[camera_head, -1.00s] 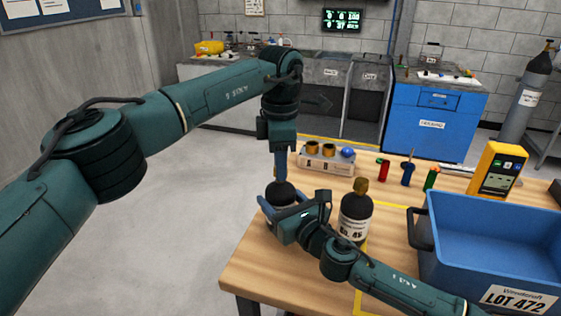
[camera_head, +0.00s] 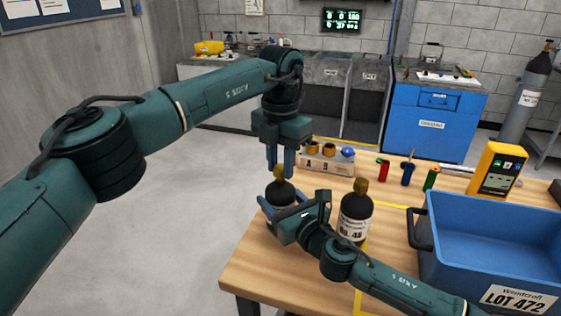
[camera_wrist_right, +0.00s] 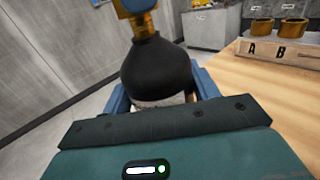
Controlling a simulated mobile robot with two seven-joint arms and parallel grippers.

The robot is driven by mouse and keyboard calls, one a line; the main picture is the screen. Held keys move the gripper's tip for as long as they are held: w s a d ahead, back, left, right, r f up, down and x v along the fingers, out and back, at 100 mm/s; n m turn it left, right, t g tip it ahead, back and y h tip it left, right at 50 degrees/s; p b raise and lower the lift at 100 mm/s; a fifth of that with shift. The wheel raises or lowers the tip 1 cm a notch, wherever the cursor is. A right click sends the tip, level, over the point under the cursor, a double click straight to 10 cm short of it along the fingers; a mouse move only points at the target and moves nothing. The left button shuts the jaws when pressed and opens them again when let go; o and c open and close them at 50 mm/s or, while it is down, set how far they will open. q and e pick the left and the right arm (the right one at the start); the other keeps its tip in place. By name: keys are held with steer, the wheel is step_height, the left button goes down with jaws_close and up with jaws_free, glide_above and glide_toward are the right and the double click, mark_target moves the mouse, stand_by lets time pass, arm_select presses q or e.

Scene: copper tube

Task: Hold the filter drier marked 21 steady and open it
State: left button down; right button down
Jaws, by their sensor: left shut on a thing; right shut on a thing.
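A dark bottle-shaped filter drier (camera_head: 281,191) with a brass cap (camera_head: 280,172) stands upright near the table's left edge. Its label is mostly hidden by my right gripper, so its number cannot be read. My right gripper (camera_head: 272,208) is shut around its body, with a blue finger on each side in the right wrist view, where the black shoulder (camera_wrist_right: 158,72) shows. My left gripper (camera_head: 281,165) points down from above, its blue fingers shut on the brass cap. A second dark drier (camera_head: 355,218) with a brass top, labelled No. 45, stands just to the right, apart.
A blue crate (camera_head: 427,262) marked LOT 472 fills the table's right front. Behind are a rack (camera_head: 326,165) with brass parts and a blue ball, red, blue and green small items (camera_head: 406,174), and a yellow meter (camera_head: 497,168). The table's front left is bare.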

mark_target(281, 166)
arm_select(q)
steer(key=shift+r, duration=0.2)
steer(key=shift+r, duration=0.9)
steer(key=shift+r, duration=0.1)
steer(key=shift+r, duration=1.9)
arm_select(e)
steer(key=shift+c, duration=1.6)
jaws_free()
